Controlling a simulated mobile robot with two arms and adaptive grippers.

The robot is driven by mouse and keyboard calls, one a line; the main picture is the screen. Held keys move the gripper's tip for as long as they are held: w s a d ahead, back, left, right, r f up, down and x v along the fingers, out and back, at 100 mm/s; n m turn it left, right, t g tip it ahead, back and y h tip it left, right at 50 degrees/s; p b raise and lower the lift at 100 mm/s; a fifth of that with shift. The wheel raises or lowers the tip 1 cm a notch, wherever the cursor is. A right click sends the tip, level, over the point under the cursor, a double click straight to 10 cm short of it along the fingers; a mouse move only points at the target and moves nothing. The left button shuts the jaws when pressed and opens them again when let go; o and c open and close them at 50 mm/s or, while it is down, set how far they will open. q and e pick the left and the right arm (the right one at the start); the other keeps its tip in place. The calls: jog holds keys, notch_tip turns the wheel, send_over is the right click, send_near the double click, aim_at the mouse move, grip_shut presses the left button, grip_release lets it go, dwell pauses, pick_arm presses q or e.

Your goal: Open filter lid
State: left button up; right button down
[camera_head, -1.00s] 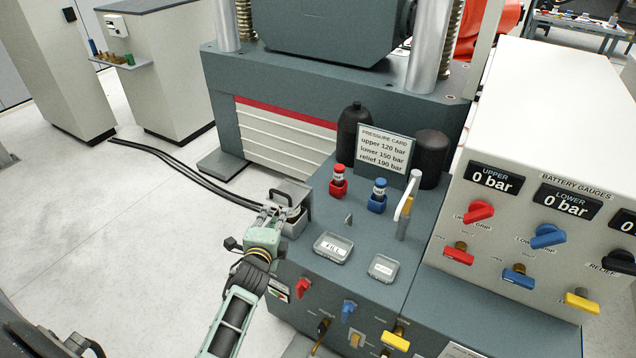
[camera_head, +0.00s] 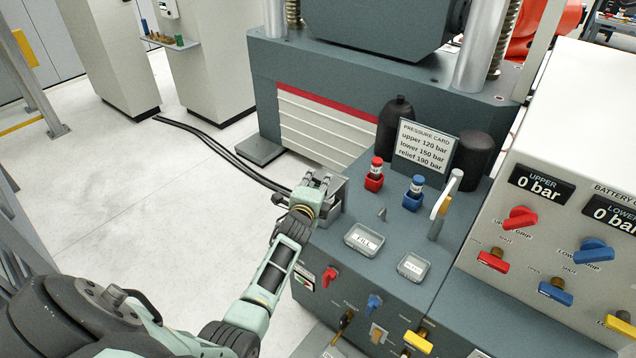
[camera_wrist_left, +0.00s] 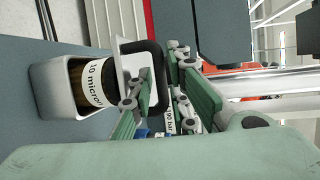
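The filter housing is a small grey box (camera_head: 335,210) at the console's left back corner; it also shows in the left wrist view (camera_wrist_left: 45,92). Its lid (camera_wrist_left: 127,62) stands raised, and a cartridge (camera_wrist_left: 95,82) with a "10 micron" label shows inside. A dark loop, apparently the lid's handle (camera_wrist_left: 158,62), lies between the fingers of my left gripper (camera_head: 317,184). The fingers (camera_wrist_left: 172,95) look apart in the left wrist view; contact with the lid cannot be made out. The gripper hides part of the housing in the head view. My right gripper is not in view.
Red (camera_head: 374,176) and blue (camera_head: 414,194) capped fittings, a FILL cover (camera_head: 365,240), a second clear cover (camera_head: 413,267) and an upright lever (camera_head: 444,205) stand right of the housing. A pressure card (camera_head: 425,147) is behind.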

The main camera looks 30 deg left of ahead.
pick_arm(q)
jog(key=shift+c, duration=0.3)
grip_shut()
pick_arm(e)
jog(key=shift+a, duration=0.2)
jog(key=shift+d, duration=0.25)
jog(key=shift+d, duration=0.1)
